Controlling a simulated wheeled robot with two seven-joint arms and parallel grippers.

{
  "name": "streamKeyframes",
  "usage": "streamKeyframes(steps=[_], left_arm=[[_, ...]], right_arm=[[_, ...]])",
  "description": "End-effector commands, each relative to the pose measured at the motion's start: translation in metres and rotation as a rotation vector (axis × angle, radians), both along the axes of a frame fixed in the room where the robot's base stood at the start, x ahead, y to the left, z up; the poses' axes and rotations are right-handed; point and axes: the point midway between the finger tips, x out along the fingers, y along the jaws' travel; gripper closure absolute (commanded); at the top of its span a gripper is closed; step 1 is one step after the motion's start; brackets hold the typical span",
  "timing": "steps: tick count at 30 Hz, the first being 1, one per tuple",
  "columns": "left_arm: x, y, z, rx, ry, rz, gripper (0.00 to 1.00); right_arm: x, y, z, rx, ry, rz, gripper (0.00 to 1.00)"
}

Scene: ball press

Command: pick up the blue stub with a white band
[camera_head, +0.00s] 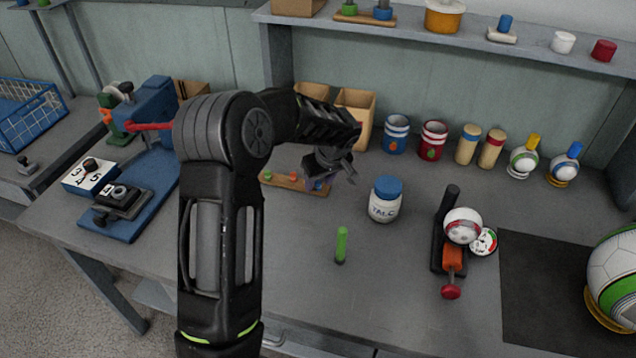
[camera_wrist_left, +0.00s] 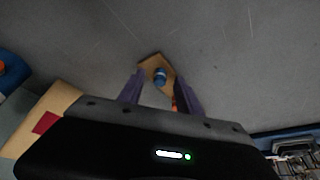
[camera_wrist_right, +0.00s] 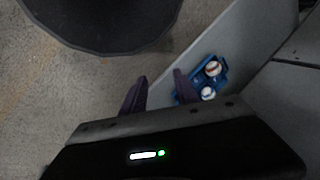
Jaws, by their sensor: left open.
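A small blue stub (camera_wrist_left: 160,76) stands on the end of a wooden board (camera_wrist_left: 153,63), between my left fingers in the left wrist view. Its white band is not clear at this size. In the head view the board (camera_head: 284,182) lies on the bench, with the blue stub (camera_head: 318,186) at its right end, partly hidden by my left gripper (camera_head: 331,181). My left gripper (camera_wrist_left: 160,92) is open above the stub and holds nothing. My right gripper (camera_wrist_right: 159,88) is open and empty in the right wrist view, away from the bench top.
A talc jar (camera_head: 385,205) and a green stub (camera_head: 342,244) stand right of the board. Wooden bins (camera_head: 356,112) are behind it. A blue fixture (camera_head: 130,195) is at left. A black press with a ball (camera_head: 463,226) is at right.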

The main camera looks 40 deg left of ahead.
Motion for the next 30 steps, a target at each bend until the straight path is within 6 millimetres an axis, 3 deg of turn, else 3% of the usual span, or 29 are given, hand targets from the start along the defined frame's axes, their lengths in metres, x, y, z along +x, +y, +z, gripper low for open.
streamKeyframes(steps=[20,30], left_arm=[[0.0014,0.0015,-0.0043,0.0,-0.002,-0.001,0.6],[0.0013,0.0015,-0.0042,0.0,-0.002,-0.001,0.87]], right_arm=[[-0.0001,0.0,0.0006,0.0,0.0,0.0,0.64],[-0.0002,0.0,0.0006,0.0,0.0,0.0,0.64]])
